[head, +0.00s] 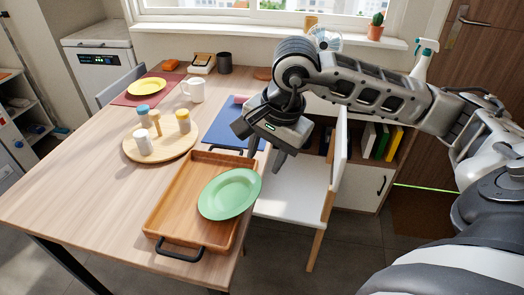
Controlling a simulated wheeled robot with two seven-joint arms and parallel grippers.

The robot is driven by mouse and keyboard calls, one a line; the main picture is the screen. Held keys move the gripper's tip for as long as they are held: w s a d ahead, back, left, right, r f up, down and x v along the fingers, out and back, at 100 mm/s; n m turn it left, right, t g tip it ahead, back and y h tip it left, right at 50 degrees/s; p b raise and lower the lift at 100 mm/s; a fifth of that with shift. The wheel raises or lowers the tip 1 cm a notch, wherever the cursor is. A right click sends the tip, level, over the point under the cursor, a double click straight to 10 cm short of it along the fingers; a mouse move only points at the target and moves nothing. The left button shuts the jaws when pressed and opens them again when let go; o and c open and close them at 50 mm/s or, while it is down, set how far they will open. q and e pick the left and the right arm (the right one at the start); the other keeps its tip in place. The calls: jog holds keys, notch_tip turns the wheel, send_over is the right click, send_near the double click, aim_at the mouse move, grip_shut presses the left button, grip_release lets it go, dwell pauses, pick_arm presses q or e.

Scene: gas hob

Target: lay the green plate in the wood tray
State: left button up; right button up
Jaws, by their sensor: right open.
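The green plate (230,194) lies over the right part of the wood tray (172,218) on the table. Its right edge overlaps the tray's right rim in the picture, and it looks slightly tilted. I cannot tell whether it rests on the rim or on the tray floor. My right gripper (262,153) is open and empty, pointing down above and behind the plate near the tray's far right corner, apart from the plate. My left gripper is not in view.
A round wooden board (160,148) with several shakers stands left of the tray's far end. A white mug (193,90), a blue mat (232,134) and a yellow plate (147,87) are farther back. A white chair (290,188) stands at the table's right edge. The table's left front is clear.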

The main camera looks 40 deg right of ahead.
aim_at(251, 202)
jog(key=shift+a+f, duration=0.1)
jog(key=p+x, duration=0.1)
jog(key=x, duration=1.4)
jog(key=shift+f, duration=0.35)
grip_shut()
